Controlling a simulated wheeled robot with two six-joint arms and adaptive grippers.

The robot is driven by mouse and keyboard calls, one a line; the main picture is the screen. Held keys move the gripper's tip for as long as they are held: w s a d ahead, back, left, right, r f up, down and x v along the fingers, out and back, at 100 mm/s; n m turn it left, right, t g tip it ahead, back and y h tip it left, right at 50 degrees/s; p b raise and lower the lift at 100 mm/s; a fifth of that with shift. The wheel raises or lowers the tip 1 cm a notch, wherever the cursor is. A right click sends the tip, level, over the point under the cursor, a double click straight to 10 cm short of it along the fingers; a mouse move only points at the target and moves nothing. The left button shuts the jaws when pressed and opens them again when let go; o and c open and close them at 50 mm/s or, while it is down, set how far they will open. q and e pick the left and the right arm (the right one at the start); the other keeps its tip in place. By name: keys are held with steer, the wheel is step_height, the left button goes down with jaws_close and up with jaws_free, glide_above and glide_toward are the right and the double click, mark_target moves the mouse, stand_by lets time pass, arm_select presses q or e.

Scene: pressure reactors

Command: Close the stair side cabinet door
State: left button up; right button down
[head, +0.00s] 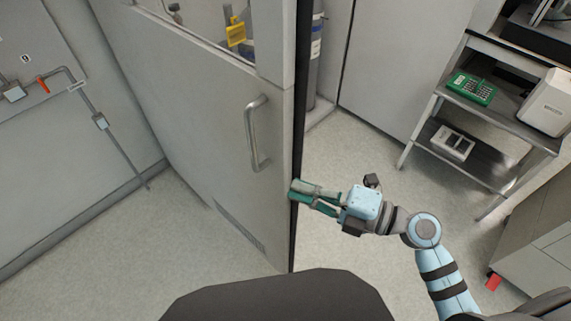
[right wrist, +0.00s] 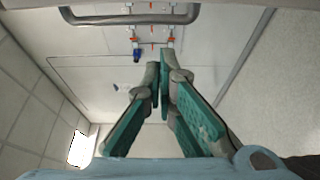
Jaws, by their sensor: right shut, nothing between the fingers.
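The grey cabinet door (head: 225,165) stands open in the head view, with a window in its upper part and a metal bar handle (head: 257,133) near its free edge. My right gripper (head: 293,190) is shut and empty, its fingertips at the door's dark free edge below the handle. Whether they touch it I cannot tell. In the right wrist view the shut fingers (right wrist: 158,70) point toward a pale panel, and a bar handle (right wrist: 130,17) crosses the top. My left gripper is not in view.
A grey gas cylinder (head: 316,50) stands inside the cabinet behind the door. A metal shelf rack (head: 505,115) with a green device (head: 471,88) is at the right. A grey cabinet (head: 535,235) stands at the lower right. Floor around my right gripper is clear.

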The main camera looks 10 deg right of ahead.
mark_target(286, 169)
steer(key=w+a, duration=0.2)
steer(key=w, duration=0.3)
steer(key=shift+w+a+r, duration=0.1)
steer(key=shift+w+a, duration=0.1)
steer(key=shift+a, duration=0.2)
steer(key=shift+w+d, duration=0.1)
steer(key=shift+d, duration=0.15)
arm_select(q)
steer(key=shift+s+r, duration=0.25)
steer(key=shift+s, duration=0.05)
arm_select(e)
steer(key=shift+a, duration=0.1)
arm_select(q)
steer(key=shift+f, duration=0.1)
